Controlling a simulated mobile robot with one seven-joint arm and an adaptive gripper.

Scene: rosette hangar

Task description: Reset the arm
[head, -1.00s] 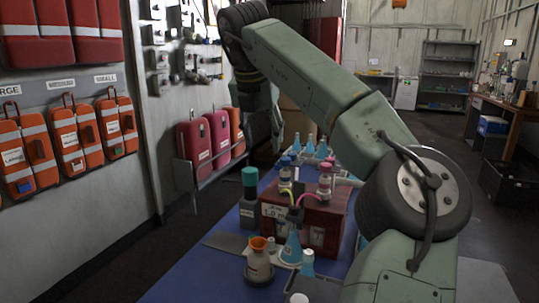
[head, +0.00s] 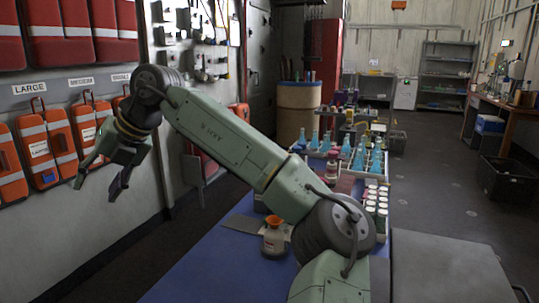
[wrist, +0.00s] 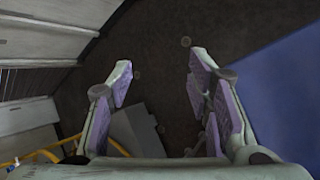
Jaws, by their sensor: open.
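My green arm stretches up and to the left across the head view. My gripper (head: 98,184) hangs at its end, in front of the wall with the orange cases and left of the blue table (head: 200,262). Its fingers are spread and nothing is between them. The wrist view also shows my gripper (wrist: 160,85) open and empty, above dark floor, with the blue table edge (wrist: 290,90) at the right.
Orange cases (head: 36,150) hang on the left wall. On the table are an orange-topped bottle (head: 274,238), several blue flasks (head: 360,158) and a rack of white-capped vials (head: 377,205). A tan barrel (head: 298,108) stands behind. Floor at right is mostly clear.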

